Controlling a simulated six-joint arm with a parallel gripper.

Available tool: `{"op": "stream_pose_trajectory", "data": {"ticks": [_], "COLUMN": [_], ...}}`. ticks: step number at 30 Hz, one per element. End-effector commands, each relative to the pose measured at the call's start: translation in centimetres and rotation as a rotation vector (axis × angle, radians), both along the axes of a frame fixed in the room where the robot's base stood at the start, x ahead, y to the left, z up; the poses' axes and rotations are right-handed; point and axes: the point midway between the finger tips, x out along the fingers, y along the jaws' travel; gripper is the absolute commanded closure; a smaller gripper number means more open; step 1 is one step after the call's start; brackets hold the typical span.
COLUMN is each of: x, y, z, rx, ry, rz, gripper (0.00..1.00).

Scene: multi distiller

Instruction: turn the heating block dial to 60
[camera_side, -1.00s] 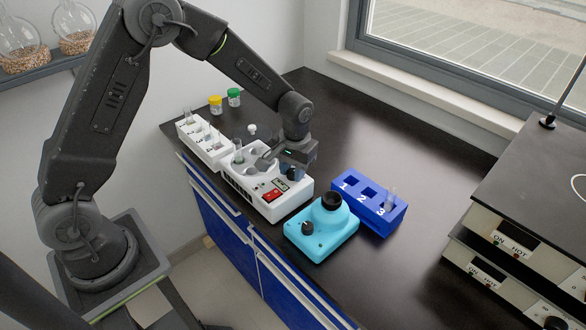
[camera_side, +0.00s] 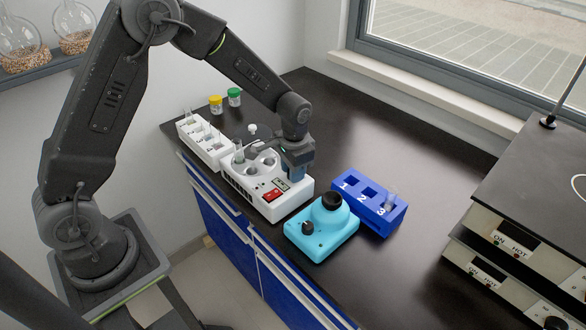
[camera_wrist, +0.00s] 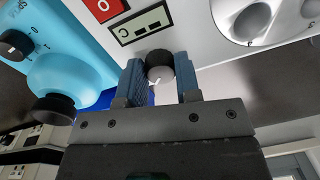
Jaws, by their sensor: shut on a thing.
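The white heating block (camera_side: 262,208) stands on the black bench in the side view, with round wells, a red switch and a small display. Its black dial (camera_wrist: 159,65) shows in the wrist view between my two blue fingers, with a small white pointer mark toward the bottom of the picture. My gripper (camera_wrist: 160,80) is shut on the dial, one finger on each side. In the side view my gripper (camera_side: 297,176) is at the right end of the block and hides the dial. The display (camera_wrist: 140,24) is in the wrist view; its reading is too small to tell.
A turquoise device (camera_side: 322,238) with black knobs stands close to the right of the block. A blue numbered rack (camera_side: 368,204) is behind it. A white rack (camera_side: 205,146) with tubes adjoins the block's left. Yellow- and green-capped jars (camera_side: 234,97) stand behind.

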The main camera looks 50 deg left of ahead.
Motion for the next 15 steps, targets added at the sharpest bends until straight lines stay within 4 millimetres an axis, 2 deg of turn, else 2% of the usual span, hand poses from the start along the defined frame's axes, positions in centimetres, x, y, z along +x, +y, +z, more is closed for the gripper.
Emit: {"op": "stream_pose_trajectory", "data": {"ticks": [8, 9, 15], "x": [0.01, 0.0, 0.01], "y": [0.01, 0.01, 0.0], "z": [0.01, 0.01, 0.0], "rx": [0.001, 0.001, 0.001], "ry": [0.0, 0.0, 0.0], "rz": [-0.004, -0.004, -0.003], "gripper": [0.93, 0.68, 0.49]}}
